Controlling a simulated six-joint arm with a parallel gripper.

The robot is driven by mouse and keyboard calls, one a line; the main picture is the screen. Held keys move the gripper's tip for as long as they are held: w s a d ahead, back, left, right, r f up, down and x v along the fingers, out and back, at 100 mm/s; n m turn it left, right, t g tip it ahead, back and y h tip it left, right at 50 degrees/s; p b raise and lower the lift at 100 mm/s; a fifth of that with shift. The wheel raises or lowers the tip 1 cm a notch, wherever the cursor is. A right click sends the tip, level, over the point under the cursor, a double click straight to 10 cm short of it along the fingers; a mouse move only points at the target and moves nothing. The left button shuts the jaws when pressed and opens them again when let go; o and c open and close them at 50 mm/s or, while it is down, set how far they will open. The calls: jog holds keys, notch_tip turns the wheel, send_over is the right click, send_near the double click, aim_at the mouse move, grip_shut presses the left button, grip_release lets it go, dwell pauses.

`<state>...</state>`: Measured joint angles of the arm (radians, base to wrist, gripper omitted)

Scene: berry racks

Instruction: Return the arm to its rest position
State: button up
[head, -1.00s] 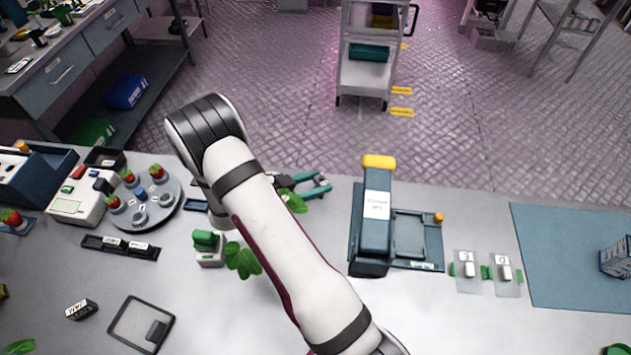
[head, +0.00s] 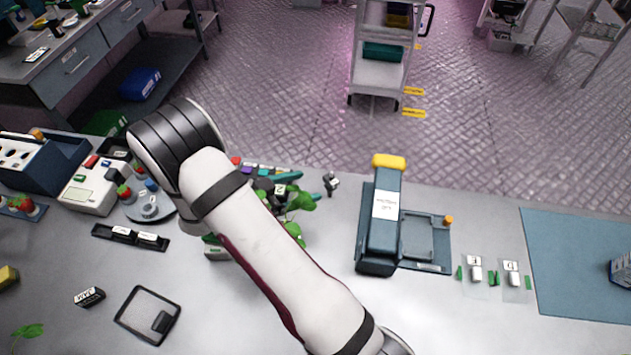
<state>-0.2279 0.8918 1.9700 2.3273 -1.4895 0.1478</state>
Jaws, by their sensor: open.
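My white arm (head: 270,250) reaches from the bottom right up to the left across the bench in the head view. Its black-banded elbow (head: 178,140) is above the back left part of the bench. My gripper is not visible; the arm hides whatever is beneath and behind it. Strawberries (head: 124,193) on a round grey rack (head: 150,207) are partly covered by the arm. A green-leaved plant (head: 298,202) shows just right of the arm.
A blue press-like device (head: 380,230) with a yellow top stands right of the arm. A white console (head: 92,190), a black label tray (head: 130,237) and a framed pad (head: 148,314) lie to the left. A blue mat (head: 570,265) covers the right.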

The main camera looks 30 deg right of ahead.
jog(key=shift+a, duration=0.15)
jog(key=w+a+r+t+y, duration=0.3)
jog(key=w+r+t+y, duration=0.15)
jog(key=w, duration=0.45)
jog(key=a+r+n+t+y, duration=0.2)
jog(key=a+r+n+y, duration=0.15)
jog(key=a+y, duration=0.2)
jog(key=a+r+n+t+y, duration=0.2)
jog(key=a+r+n+y, duration=0.15)
jog(key=a, duration=0.35)
jog(key=s+a+r+n+g+y, duration=0.2)
jog(key=s, duration=0.6)
jog(key=s+a+r+n+g+y, duration=0.1)
jog(key=s+a+n+g+y, duration=0.15)
jog(key=s, duration=0.55)
jog(key=s+d+g+h, duration=0.2)
jog(key=s+d+g, duration=0.1)
jog(key=s, duration=1)
jog(key=shift+s+d+f+n+g, duration=0.2)
jog(key=shift+s+n+g, duration=0.05)
jog(key=shift+n+g, duration=0.2)
